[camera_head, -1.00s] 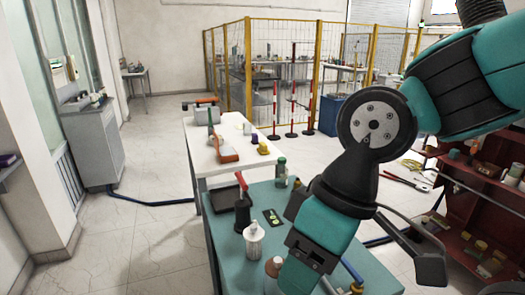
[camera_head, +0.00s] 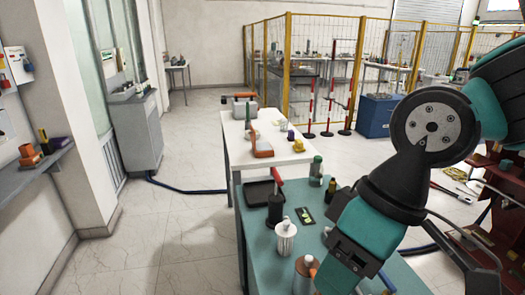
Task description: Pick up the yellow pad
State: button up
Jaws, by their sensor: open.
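A small yellow item (camera_head: 298,145) sits near the right edge of the white table, close to a small dark purple item. It is too small for me to tell whether it is the yellow pad. No other clear candidate for the pad shows. My teal and black arm fills the right side and reaches down toward the near teal table. My gripper is not visible; the arm runs out of the picture at the bottom.
The teal table (camera_head: 250,235) holds a white ribbed bottle (camera_head: 286,238), a dark tray (camera_head: 262,192), a green-capped bottle (camera_head: 316,170) and other items. The white table (camera_head: 240,157) stands behind it. A grey shelf (camera_head: 35,172) is at left. Floor between is clear.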

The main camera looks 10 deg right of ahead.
aim_at(298, 147)
jog(key=z, duration=2.3)
jog(key=i, duration=3.15)
jog(key=u, duration=2.5)
jog(key=i, duration=2)
